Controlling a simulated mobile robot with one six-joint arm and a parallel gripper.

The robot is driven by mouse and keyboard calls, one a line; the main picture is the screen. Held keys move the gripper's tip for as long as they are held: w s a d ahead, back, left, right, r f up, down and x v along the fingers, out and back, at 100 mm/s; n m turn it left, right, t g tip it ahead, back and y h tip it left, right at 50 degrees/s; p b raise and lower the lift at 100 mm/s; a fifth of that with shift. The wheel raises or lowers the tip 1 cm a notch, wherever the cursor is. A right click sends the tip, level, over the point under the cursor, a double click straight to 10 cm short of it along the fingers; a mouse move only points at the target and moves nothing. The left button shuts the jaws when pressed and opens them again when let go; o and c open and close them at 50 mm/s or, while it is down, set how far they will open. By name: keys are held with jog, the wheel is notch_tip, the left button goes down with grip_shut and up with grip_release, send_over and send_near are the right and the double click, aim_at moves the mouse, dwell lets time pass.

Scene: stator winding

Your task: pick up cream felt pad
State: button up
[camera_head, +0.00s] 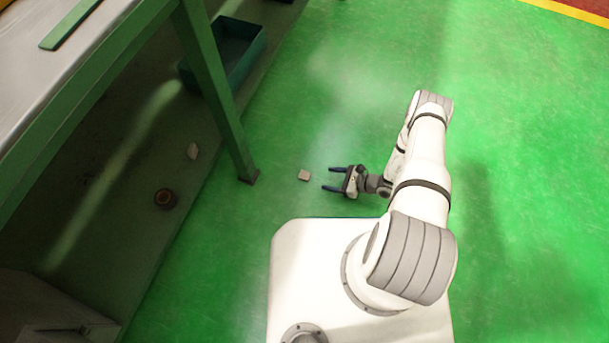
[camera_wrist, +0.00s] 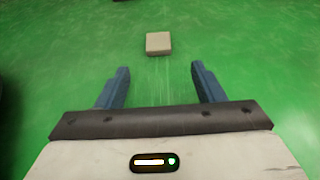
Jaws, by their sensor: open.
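The cream felt pad (camera_head: 304,175) is a small pale square block lying on the green floor, just left of my gripper in the head view. My gripper (camera_head: 331,178) is open and empty, low near the floor, with its two dark blue fingers pointing at the pad. In the wrist view the pad (camera_wrist: 158,43) lies ahead of the open gripper (camera_wrist: 160,75), roughly centred between the fingers and beyond their tips. The pad is apart from the fingers, and nothing hides it.
A green table leg (camera_head: 222,110) stands on the floor left of the pad. Under the table (camera_head: 60,60) are a teal bin (camera_head: 252,62), a pale piece (camera_head: 193,151) and a dark brown round part (camera_head: 165,198). Open green floor lies right of my arm.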

aim_at(308, 176)
jog(key=shift+s+a+f, duration=0.1)
jog(key=shift+a+f, duration=0.1)
jog(key=shift+f, duration=0.25)
jog(key=shift+b+x, duration=0.45)
jog(key=shift+x, duration=0.5)
jog(key=b+x, duration=0.1)
jog(key=x, duration=0.2)
jog(key=b+x, duration=0.1)
jog(key=x, duration=0.1)
jog(key=shift+a+r+b, duration=0.25)
jog(key=shift+a+b, duration=0.05)
jog(key=shift+a, duration=0.05)
jog(key=c, duration=1.1)
